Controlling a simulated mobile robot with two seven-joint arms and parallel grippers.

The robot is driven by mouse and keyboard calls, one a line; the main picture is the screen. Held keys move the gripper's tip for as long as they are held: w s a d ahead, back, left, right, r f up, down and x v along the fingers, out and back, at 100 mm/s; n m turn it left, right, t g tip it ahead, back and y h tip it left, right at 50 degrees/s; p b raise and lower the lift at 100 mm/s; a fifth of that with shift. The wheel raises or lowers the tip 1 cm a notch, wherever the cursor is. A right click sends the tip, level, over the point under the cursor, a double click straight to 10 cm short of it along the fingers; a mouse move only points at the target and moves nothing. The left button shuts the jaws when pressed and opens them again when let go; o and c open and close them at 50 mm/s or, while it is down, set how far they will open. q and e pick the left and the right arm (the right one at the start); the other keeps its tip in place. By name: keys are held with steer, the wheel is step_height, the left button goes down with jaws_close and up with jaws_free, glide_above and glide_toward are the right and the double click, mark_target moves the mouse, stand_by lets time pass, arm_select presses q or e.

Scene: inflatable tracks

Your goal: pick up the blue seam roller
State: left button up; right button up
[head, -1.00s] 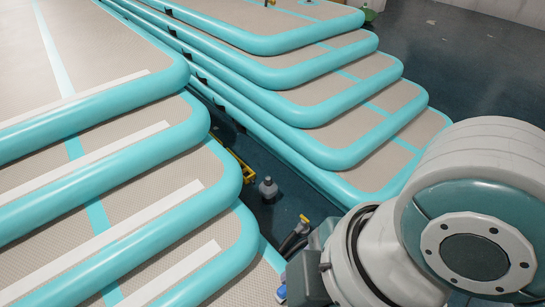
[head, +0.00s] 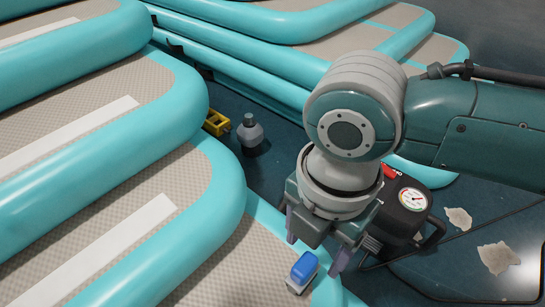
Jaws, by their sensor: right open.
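The seam roller (head: 303,267) is a small item with a blue top and a pale lower part. It sits on the lowest grey-topped, turquoise-edged track (head: 240,262), near its right edge at the bottom of the head view. My right gripper (head: 314,257) points downward with its two fingers apart and empty. Its fingertips appear on either side of and just beyond the roller in the picture; I cannot tell the height gap between them. My left gripper is out of view.
A black pump-like box with a round gauge (head: 412,199) stands behind my right gripper. A grey bottle (head: 250,132) and a yellow item (head: 217,122) stand in the gap between the track stacks. Pale scraps (head: 499,257) lie on the right.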

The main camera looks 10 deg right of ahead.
mark_target(310, 267)
steer(key=shift+w+d+f, duration=0.15)
steer(key=shift+w+f, duration=0.1)
steer(key=shift+f, duration=0.45)
steer(key=shift+f+b, duration=0.3)
steer(key=shift+b, duration=0.15)
steer(key=f+b, duration=0.3)
steer(key=f, duration=0.1)
steer(key=shift+s+f+b, duration=0.15)
steer(key=shift+s+b, duration=0.05)
steer(key=shift+b, duration=0.1)
steer(key=f+b, duration=0.1)
steer(key=b, duration=0.1)
steer(key=f+b, duration=0.1)
steer(key=f, duration=0.1)
steer(key=f+b, duration=0.2)
steer(key=shift+w+a+b, duration=0.3)
steer(key=shift+b, duration=0.05)
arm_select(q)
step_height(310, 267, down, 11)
arm_select(e)
steer(key=shift+r, duration=0.1)
jaws_close()
